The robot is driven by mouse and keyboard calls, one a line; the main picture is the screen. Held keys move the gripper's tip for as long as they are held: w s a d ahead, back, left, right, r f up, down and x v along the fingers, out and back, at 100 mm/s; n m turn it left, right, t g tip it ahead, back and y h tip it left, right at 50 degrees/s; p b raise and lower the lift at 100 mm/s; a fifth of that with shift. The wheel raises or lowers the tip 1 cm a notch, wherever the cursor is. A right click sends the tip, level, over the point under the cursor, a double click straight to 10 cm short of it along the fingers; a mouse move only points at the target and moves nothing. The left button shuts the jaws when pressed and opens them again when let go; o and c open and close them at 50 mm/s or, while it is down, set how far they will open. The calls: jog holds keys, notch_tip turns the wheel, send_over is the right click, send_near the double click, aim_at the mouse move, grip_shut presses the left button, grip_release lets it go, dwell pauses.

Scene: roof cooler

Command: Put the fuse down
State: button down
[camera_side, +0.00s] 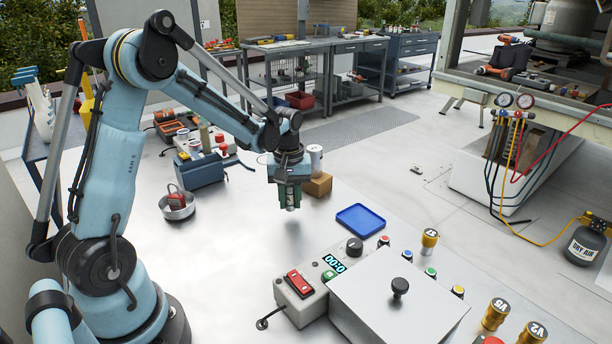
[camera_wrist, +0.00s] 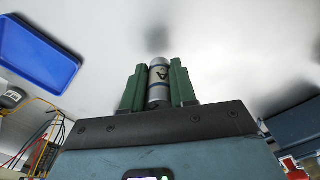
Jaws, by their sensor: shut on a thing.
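My gripper (camera_side: 290,199) is shut on the fuse (camera_side: 291,202), a small grey cylinder with metal-looking ends. The wrist view also shows the fuse (camera_wrist: 159,82), with a dark letter mark on its side, between the two green fingers (camera_wrist: 158,90). The fuse hangs about upright above the bare table top, and a soft shadow lies below it. A blue tray (camera_side: 360,219) lies empty on the table to the right of my gripper. The tray shows at the upper left in the wrist view (camera_wrist: 38,52).
A cardboard box (camera_side: 318,184) and a white cylinder (camera_side: 315,158) stand just behind my gripper. A metal bowl (camera_side: 177,207) with a red item is at left. A control box (camera_side: 302,292) with a red switch and a grey lidded box (camera_side: 400,305) stand in front. Table between is clear.

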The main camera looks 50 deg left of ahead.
jog(key=shift+f, duration=0.9)
jog(key=shift+f, duration=0.1)
jog(key=c, duration=0.9)
grip_release()
